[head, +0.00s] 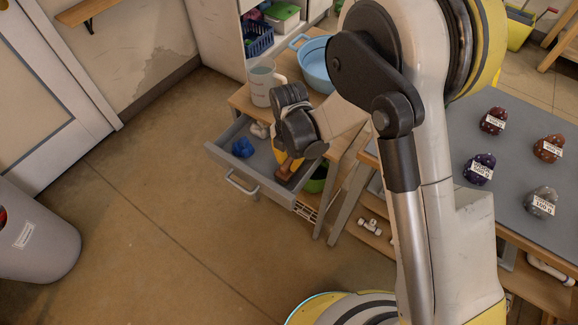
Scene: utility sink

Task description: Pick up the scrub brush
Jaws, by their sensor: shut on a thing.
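My gripper (281,156) reaches down into an open grey drawer (226,160) under a wooden counter. My dark wrist hides most of it from above. It is shut on a brown, wooden-looking piece, which I take to be the scrub brush (288,167), at the drawer's right end. Only a small part of the brush shows, so its bristles and whether it touches the drawer floor cannot be told.
In the drawer, a blue crumpled thing (242,147) and a pale thing (260,130) lie to the left. A grey bin (35,235) stands at left; the floor between is clear.

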